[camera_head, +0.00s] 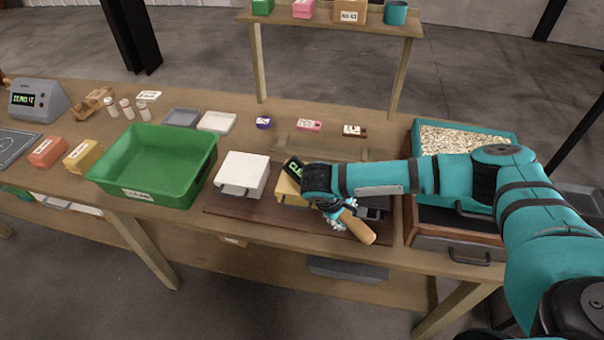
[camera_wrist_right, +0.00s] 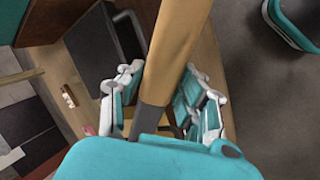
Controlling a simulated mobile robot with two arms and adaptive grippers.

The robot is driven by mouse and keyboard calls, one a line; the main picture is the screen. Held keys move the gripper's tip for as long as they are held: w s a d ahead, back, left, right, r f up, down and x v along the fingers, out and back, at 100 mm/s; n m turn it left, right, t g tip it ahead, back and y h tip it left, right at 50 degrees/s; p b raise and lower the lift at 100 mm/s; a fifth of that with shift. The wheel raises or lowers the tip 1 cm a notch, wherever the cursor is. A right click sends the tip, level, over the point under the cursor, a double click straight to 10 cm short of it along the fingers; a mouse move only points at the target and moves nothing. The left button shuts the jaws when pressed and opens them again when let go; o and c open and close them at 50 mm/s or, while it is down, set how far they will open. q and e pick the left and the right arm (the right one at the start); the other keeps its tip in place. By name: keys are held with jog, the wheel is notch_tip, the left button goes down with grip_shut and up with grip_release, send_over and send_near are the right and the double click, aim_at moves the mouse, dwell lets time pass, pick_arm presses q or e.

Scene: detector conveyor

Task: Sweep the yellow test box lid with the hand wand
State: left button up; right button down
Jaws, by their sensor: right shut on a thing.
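My right gripper (camera_head: 335,208) is shut on the hand wand; its wooden handle (camera_head: 358,228) sticks out toward the front edge of the table. A dark piece with a green display (camera_head: 293,168), seemingly the wand's head, shows on the far side of my wrist. The handle also fills the middle of the right wrist view (camera_wrist_right: 172,55), between the fingers. The yellow test box (camera_head: 286,189) sits on the dark brown board, mostly hidden by my right gripper and arm. I cannot tell whether the wand touches its lid. My left gripper is not in view.
A white box (camera_head: 243,174) stands just left of the yellow box, and a dark box (camera_head: 374,207) is partly hidden on the right. A green bin (camera_head: 157,165) is further left. A teal tray of pale pellets (camera_head: 464,138) stands right, behind my arm.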

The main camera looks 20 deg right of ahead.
dwell(0.7)
jog(key=shift+w+d+r+n+t+h, duration=0.1)
jog(key=shift+w+d+n+t+h, duration=0.15)
jog(key=shift+d+n+t, duration=0.25)
jog(key=shift+w+d+r+n+t+h, duration=0.15)
jog(key=shift+d+n+t+h, duration=0.2)
jog(key=shift+d, duration=0.3)
jog(key=shift+f, duration=0.1)
dwell(3.1)
notch_tip(320, 180, up, 4)
jog(key=p, duration=0.4)
jog(key=shift+f, duration=0.1)
jog(key=shift+r+p, duration=0.55)
jog(key=shift+r, duration=0.6)
jog(key=shift+a, duration=0.1)
